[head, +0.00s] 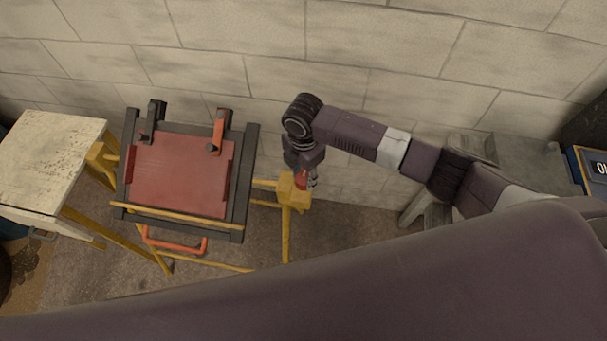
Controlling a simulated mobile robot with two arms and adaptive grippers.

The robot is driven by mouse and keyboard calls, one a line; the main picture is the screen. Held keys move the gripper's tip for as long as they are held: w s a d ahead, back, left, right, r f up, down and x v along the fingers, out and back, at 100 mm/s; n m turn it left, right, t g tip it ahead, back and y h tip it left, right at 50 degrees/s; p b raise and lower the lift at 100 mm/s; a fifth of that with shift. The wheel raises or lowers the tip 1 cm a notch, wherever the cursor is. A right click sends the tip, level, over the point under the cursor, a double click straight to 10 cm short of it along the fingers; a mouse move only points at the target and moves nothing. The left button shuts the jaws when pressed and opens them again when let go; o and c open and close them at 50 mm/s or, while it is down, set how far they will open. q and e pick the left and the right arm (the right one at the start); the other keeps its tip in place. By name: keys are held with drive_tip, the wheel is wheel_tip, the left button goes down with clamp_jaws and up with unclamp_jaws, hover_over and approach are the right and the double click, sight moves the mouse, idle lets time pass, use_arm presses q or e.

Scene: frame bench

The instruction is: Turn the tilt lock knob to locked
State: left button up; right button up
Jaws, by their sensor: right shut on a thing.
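The tilt lock knob (300,180) is a small red-orange piece on a yellow block (291,194) at the right side of the bench frame. My right gripper (309,182) reaches down from above and is shut on the knob, its fingers covering part of it. I cannot read the knob's lock position or any marking. The frame (247,170) has dark side rails around a red panel (178,176), on yellow legs. My left gripper is not in view.
An orange lever (218,130) and a dark one stand at the panel's far edge. A worn pale table (45,160) is to the left. A block wall (300,60) runs close behind. A grey stand (515,160) is to the right.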

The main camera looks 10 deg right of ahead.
sight(304, 178)
drive_tip(key=m, duration=0.4)
drive_tip(key=shift+w+r+m, duration=0.1)
drive_tip(key=shift+m, duration=0.2)
drive_tip(key=m, duration=0.4)
drive_tip(key=shift+m, duration=0.3)
drive_tip(key=m, duration=0.4)
drive_tip(key=shift+m, duration=2.1)
drive_tip(key=o, duration=1.2)
drive_tip(key=shift+c, duration=0.2)
drive_tip(key=shift+r, duration=0.1)
wheel_tip(304, 178, up, 12)
